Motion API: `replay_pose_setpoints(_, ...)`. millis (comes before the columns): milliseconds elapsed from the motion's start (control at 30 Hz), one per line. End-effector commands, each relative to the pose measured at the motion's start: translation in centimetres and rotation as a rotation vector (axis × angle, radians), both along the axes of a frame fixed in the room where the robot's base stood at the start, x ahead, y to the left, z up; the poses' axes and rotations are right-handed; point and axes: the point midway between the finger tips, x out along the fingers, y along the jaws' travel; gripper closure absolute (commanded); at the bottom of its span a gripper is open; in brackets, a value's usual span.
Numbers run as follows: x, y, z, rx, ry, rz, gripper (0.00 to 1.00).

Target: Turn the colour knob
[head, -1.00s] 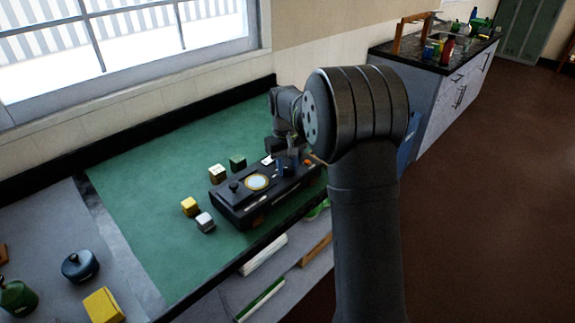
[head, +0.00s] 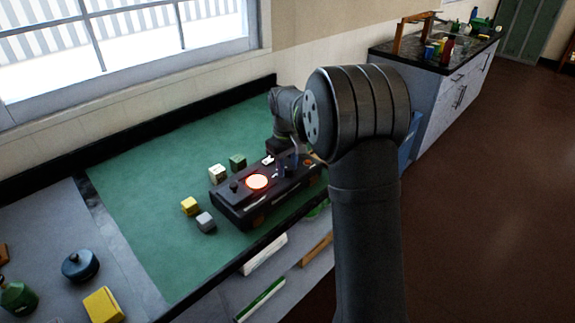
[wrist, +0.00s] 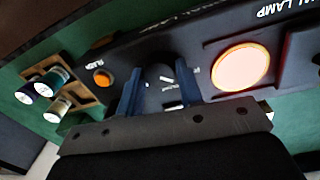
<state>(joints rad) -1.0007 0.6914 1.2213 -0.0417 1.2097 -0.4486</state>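In the wrist view the lamp (wrist: 241,67) looks pale pink with an orange rim. The dark colour knob (wrist: 160,75), with white marks beside it, sits between the two blue fingers of my gripper (wrist: 160,88). In the head view my gripper (head: 287,165) is low over the right part of the box, and the knob is hard to make out there.
An orange button (wrist: 103,78) is left of the knob in the wrist view. Small blocks, including a yellow one (head: 189,206) and a grey one (head: 205,221), lie beside the box. The mat's left part is clear.

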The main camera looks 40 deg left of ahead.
Motion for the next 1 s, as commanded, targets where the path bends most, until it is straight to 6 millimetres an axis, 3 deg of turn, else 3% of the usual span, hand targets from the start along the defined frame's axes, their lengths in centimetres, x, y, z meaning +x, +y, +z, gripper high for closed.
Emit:
replay_pose_setpoints(33, 0.0, 0.0, 0.0, 0.001, 0.0, 0.0, 0.56)
replay_pose_setpoints(100, 0.0, 0.0, 0.0, 0.001, 0.0, 0.0, 0.46)
replay_pose_setpoints(467, 0.0, 0.0, 0.6, 0.002, -0.001, -0.001, 0.46)
replay_pose_setpoints(667, -0.1, 0.1, 3.9, 0.004, -0.002, -0.001, 0.46)
replay_pose_setpoints(1000, -0.5, 0.1, 12.3, 0.004, -0.002, 0.0, 0.46)
